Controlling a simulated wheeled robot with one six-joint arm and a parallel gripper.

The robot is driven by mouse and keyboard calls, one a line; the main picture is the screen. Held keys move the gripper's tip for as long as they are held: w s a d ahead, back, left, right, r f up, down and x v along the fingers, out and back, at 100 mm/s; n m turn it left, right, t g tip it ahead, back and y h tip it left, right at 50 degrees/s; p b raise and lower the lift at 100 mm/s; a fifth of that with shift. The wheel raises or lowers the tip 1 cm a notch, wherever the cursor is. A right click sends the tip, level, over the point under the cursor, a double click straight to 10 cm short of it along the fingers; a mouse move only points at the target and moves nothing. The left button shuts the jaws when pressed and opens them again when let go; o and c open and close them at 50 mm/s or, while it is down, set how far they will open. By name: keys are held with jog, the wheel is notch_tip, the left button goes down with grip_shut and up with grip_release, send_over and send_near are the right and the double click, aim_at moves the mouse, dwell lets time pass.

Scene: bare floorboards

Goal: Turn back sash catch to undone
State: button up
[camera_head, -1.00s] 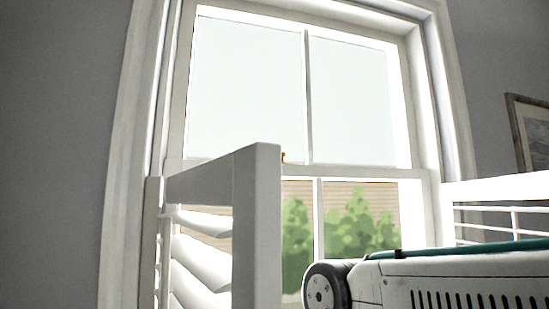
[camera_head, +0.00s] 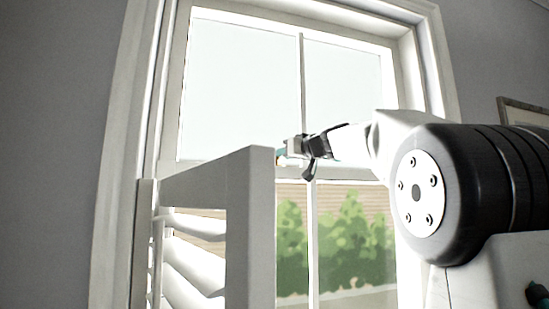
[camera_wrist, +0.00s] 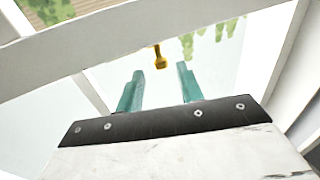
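The brass sash catch (camera_wrist: 159,56) shows in the wrist view as a small lever with a thicker end, just ahead of the gap between my fingertips. My gripper (camera_wrist: 159,73) has its two teal fingers apart, with nothing held between them; contact with the catch does not show. In the head view my gripper (camera_head: 284,152) is at the height of the window's meeting rail (camera_head: 342,171), near the shutter's top corner. The catch cannot be made out in the head view, where my gripper and the shutter cover that area. How far it is turned is unclear.
A white louvred shutter (camera_head: 250,225) stands open in front of the window's left side, its top corner close to my gripper. In the wrist view a white bar (camera_wrist: 100,42) crosses above my fingers. A framed picture (camera_head: 522,112) hangs on the right wall.

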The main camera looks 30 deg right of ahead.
jog(key=shift+w+a, duration=0.2)
jog(key=shift+w, duration=2.05)
grip_shut()
jog(key=shift+w+a+f+m+h, duration=0.15)
jog(key=shift+m+h, duration=0.2)
jog(key=shift+h, duration=0.2)
jog(key=shift+w+a+r+m+h, duration=0.15)
jog(key=shift+m+h, duration=0.2)
jog(key=shift+h, duration=0.2)
jog(key=shift+w+d+f+m+h, duration=0.15)
jog(key=shift+m+h, duration=0.2)
jog(key=shift+h, duration=0.2)
jog(key=shift+w+a+m+h, duration=0.15)
jog(key=shift+m+h, duration=0.2)
jog(key=shift+h, duration=0.2)
jog(key=shift+d, duration=0.1)
grip_release()
